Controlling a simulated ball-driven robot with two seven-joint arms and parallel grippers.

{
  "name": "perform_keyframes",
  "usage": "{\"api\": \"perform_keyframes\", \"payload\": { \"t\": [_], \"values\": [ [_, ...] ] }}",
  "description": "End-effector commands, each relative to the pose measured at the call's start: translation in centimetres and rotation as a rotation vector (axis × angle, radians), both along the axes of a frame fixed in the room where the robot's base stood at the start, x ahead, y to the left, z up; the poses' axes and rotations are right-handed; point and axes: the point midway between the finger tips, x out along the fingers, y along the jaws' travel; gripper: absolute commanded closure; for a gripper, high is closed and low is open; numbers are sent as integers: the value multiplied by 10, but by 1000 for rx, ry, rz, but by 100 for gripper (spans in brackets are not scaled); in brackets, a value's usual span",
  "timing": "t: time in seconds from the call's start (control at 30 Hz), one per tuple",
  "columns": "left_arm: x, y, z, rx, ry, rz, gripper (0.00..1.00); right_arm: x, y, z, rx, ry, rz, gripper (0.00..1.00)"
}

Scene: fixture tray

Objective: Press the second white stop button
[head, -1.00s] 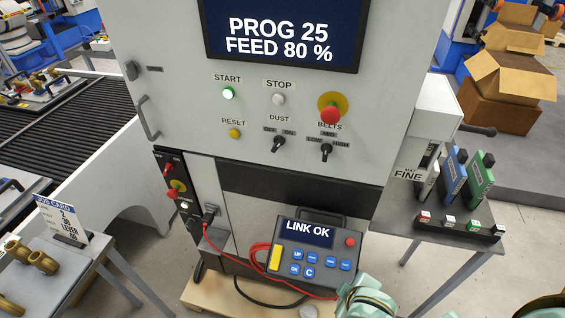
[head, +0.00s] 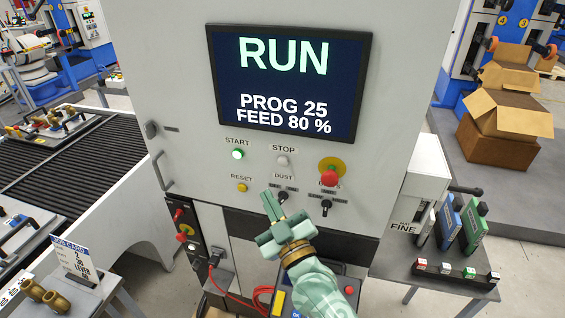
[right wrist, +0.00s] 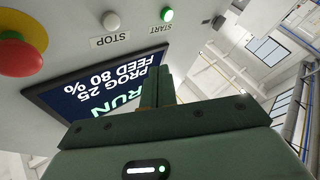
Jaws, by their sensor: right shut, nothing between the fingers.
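The white STOP button (head: 282,160) is on the machine's front panel, under its label, between the lit green START button (head: 237,154) and the red emergency knob (head: 330,177). It also shows in the right wrist view (right wrist: 111,20), beside the START button (right wrist: 167,14). My right gripper (head: 272,203) is shut and empty, below the STOP button in the head view and overlapping the DUST switch area. Its closed fingers (right wrist: 158,88) show in the right wrist view, apart from the STOP button. My left gripper is not in view.
The screen (head: 288,84) reads RUN, PROG 25, FEED 80 %. The yellow RESET button (head: 242,187) and the BELTS switch (head: 326,206) are close to my right gripper. A lower side panel (head: 187,232) has a red knob. My right arm hides most of the pendant.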

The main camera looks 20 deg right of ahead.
Motion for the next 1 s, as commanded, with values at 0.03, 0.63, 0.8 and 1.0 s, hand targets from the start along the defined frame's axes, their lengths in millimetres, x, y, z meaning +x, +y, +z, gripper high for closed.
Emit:
{"api": "perform_keyframes", "payload": {
  "t": [0.03,0.63,0.8,1.0],
  "values": [
    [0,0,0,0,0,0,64,0,0,0,2,-1,-1,100],
    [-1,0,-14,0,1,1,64,29,-20,-1,-2,-3,-1,100],
    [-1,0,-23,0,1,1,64,49,-33,-2,-3,-3,-1,100],
    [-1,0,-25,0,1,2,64,66,-44,-1,-4,0,1,100]
  ]
}}
